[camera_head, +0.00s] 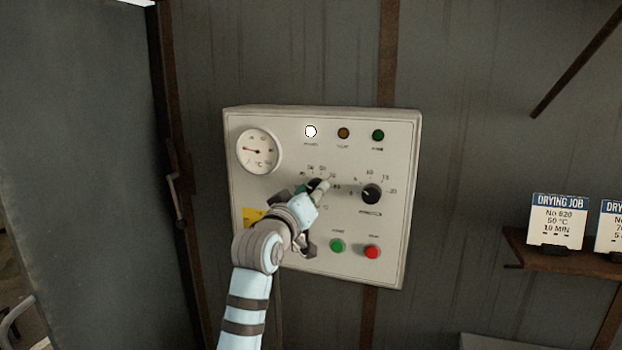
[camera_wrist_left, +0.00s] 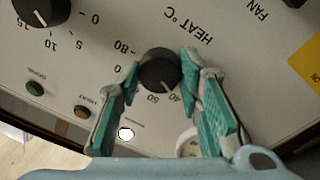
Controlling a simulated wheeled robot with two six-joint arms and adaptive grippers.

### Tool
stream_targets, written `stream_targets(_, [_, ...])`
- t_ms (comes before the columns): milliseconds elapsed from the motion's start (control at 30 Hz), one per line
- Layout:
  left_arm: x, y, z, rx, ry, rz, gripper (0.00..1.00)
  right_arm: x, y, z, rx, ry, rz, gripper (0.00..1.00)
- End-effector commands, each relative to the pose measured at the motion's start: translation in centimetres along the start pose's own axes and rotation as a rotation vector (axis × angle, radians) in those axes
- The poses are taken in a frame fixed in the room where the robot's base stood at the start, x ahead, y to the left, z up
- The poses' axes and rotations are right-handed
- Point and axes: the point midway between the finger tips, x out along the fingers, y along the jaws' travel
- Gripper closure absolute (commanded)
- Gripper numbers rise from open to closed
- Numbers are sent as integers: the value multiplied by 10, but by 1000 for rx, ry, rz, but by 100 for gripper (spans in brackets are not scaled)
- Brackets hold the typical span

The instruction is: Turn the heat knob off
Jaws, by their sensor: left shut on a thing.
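The heat knob (camera_wrist_left: 160,68) is a round black dial on a pale panel, beside the printed words "HEAT °C". Its white mark points down and right in the left wrist view, near the printed 40 and 50. My left gripper (camera_wrist_left: 163,70) has a teal-padded finger on each side of the knob and is shut on it. In the head view my left gripper (camera_head: 318,190) reaches the panel's middle and mostly hides the heat knob. My right gripper is not in view.
The control panel (camera_head: 405,240) carries a dial gauge (camera_head: 259,151), a lit white lamp (camera_head: 310,131), a second black knob (camera_head: 371,194), a green button (camera_head: 337,246) and a red button (camera_head: 372,252). A shelf (camera_head: 560,262) with job cards (camera_head: 557,220) is at right.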

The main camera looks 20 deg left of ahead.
Motion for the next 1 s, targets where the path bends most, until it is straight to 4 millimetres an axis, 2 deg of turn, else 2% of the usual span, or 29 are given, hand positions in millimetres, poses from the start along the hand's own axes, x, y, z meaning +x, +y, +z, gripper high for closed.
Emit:
stream_targets(33, [1,2,-3,-41,-4,-5,95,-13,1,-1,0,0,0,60])
stream_targets(400, [0,2,-1,-371,21,-11,95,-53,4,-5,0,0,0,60])
stream_targets(700, [0,2,0,-544,36,-13,95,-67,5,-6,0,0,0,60])
stream_targets(1000, [0,1,1,-606,42,-14,95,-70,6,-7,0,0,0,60])
